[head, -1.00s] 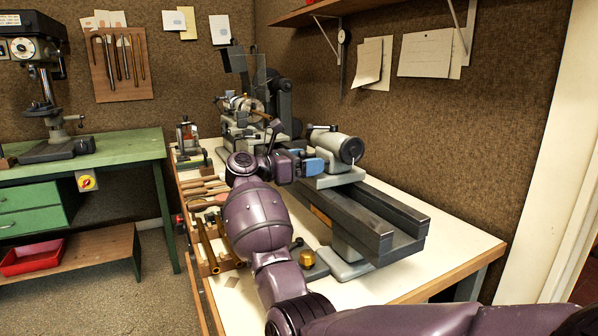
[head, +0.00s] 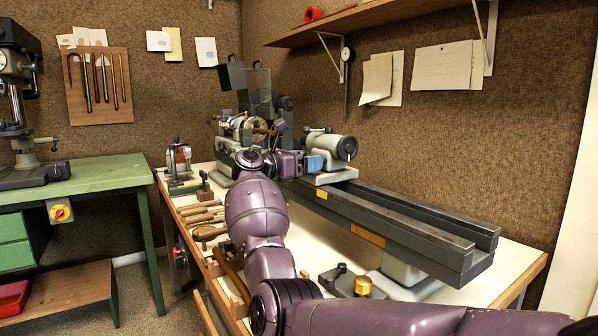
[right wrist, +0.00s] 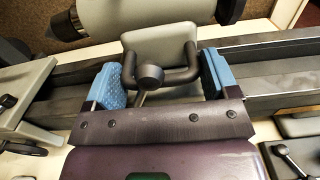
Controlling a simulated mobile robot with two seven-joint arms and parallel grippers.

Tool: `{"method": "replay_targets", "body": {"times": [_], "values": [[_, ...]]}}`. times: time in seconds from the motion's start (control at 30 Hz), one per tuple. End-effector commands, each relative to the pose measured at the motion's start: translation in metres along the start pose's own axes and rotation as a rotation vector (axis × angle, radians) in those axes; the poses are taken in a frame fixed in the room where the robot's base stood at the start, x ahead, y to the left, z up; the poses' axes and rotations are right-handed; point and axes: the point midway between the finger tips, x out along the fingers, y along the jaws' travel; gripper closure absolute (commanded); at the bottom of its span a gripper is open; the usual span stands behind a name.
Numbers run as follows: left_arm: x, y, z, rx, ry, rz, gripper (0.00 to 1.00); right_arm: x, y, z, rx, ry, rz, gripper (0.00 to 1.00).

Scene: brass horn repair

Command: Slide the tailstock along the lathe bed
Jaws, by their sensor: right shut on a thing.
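The grey tailstock (head: 328,146) sits on the dark lathe bed (head: 420,218), toward the headstock (head: 240,128) end. Its pale base (head: 335,177) rests on the rails. My right gripper (head: 308,164) is at its near side, with a blue finger against it. In the right wrist view, the blue fingers (right wrist: 163,78) lie either side of a dark curved handle with a round knob (right wrist: 150,76), in front of the tailstock's pale base (right wrist: 158,38). Exactly where they touch is partly hidden. My left gripper is out of view.
A long stretch of bare bed runs from the tailstock to the near right end. Hand tools (head: 200,215) lie along the bench's left edge. A small block with a brass knob (head: 362,286) stands below the bed. A wall shelf (head: 370,20) hangs above.

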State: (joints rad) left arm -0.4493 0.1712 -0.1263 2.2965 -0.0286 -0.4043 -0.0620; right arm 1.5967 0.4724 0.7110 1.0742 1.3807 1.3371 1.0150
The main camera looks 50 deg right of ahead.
Motion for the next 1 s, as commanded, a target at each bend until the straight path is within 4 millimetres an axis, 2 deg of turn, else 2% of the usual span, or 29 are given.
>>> {"method": "replay_targets", "body": {"times": [0.03, 0.23, 0.7, 0.73, 0.77, 1.0], "values": [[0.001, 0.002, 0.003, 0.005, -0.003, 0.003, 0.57, 0.0, 0.006, -0.004, -0.006, -0.004, 0.003, 0.62], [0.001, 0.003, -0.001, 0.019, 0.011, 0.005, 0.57, 0.003, 0.014, -0.002, -0.004, -0.003, 0.003, 0.62], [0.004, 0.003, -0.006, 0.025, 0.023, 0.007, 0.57, 0.004, 0.016, 0.002, 0.0, -0.001, 0.004, 0.62], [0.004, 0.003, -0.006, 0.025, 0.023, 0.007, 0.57, 0.004, 0.016, 0.002, 0.0, -0.002, 0.004, 0.15], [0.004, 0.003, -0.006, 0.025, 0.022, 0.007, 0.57, 0.004, 0.016, 0.002, 0.0, -0.001, 0.004, 0.11], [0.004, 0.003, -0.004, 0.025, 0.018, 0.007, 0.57, 0.004, 0.015, 0.001, 0.0, -0.001, 0.002, 0.11]]}}
